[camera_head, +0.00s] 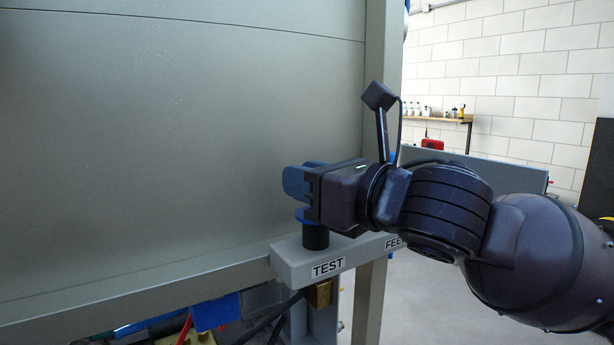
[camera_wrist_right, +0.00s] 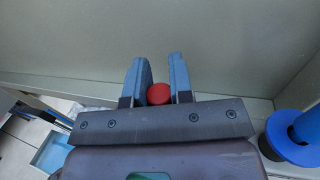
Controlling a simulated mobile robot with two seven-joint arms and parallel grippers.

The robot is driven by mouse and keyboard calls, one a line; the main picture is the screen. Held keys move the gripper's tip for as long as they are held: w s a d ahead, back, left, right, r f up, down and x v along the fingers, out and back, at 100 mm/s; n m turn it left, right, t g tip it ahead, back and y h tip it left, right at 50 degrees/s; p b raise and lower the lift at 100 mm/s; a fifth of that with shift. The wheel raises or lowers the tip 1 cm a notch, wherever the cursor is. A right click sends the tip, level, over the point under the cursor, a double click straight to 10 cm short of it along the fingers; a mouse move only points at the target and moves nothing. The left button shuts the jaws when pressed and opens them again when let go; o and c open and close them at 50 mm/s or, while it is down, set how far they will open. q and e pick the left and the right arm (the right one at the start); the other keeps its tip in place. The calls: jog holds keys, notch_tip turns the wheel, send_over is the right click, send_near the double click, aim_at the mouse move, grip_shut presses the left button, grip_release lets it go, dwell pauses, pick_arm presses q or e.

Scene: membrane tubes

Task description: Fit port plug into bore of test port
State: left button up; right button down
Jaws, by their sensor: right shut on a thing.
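My right gripper (camera_head: 298,184) has its blue fingers closed on a small red piece, which I take to be the port plug (camera_wrist_right: 158,94). The red piece sits between the fingers in the right wrist view (camera_wrist_right: 160,80); in the head view the gripper hides it. Below the gripper, a dark upright cylinder, the test port (camera_head: 315,238), stands on a grey block labelled TEST (camera_head: 285,262). A blue rim (camera_head: 303,216) shows between gripper and cylinder; I cannot tell which part it belongs to. The bore is hidden. My left gripper is not in view.
A grey panel (camera_head: 180,130) rises close behind the gripper. A frame post (camera_head: 380,60) stands to its right. The FEE label (camera_head: 393,243) is partly covered by my arm. A blue flanged cylinder (camera_wrist_right: 291,143) stands at right in the wrist view. Hoses and cables lie below.

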jog(key=c, duration=0.9)
grip_release()
jog(key=shift+v, duration=3.85)
